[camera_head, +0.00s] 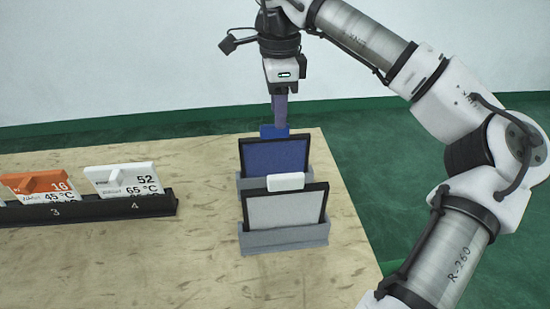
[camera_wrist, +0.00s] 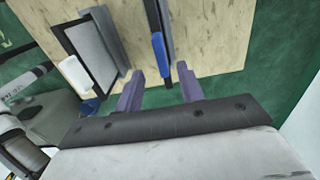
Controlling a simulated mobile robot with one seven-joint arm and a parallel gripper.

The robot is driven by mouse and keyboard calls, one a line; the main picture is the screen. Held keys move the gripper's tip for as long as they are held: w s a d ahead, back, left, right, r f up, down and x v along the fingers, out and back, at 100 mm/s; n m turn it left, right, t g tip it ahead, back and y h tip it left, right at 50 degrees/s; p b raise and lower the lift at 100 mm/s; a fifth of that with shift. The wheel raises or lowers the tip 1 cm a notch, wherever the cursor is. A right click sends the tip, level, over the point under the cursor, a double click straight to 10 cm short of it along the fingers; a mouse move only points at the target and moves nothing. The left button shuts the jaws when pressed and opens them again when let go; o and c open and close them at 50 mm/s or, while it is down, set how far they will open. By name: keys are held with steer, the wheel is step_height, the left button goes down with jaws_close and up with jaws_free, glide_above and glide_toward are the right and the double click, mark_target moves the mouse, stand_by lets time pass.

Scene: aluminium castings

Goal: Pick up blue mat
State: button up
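The blue mat (camera_head: 275,156) is a blue panel in a black frame with a blue grip block (camera_head: 273,131) on its top edge. It stands upright in the rear grey holder. In the wrist view the mat is seen edge-on, with its blue block (camera_wrist: 159,48) between the lines of the two fingers. My gripper (camera_head: 279,122) points straight down just above the block. In the wrist view my gripper (camera_wrist: 160,72) has its two purple fingers apart, with a gap on both sides of the block. Whether the fingertips reach down beside the block is hard to tell.
A white mat (camera_head: 284,210) with a white block stands in the front grey holder (camera_head: 284,239), close before the blue one. At left a dark rack (camera_head: 110,208) holds an orange card (camera_head: 38,184) and a white card (camera_head: 121,180). The wooden table's front is clear.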

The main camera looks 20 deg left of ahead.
mark_target(275, 137)
step_height(275, 137, down, 4)
steer(key=shift+r, duration=0.25)
steer(key=shift+a+f+p, duration=0.2)
steer(key=shift+f+p, duration=0.25)
steer(key=shift+f, duration=0.9)
steer(key=shift+a+f+p, duration=0.2)
steer(key=shift+f+p, duration=0.2)
steer(key=shift+f, duration=0.95)
steer(key=shift+c, duration=0.5)
jaws_close()
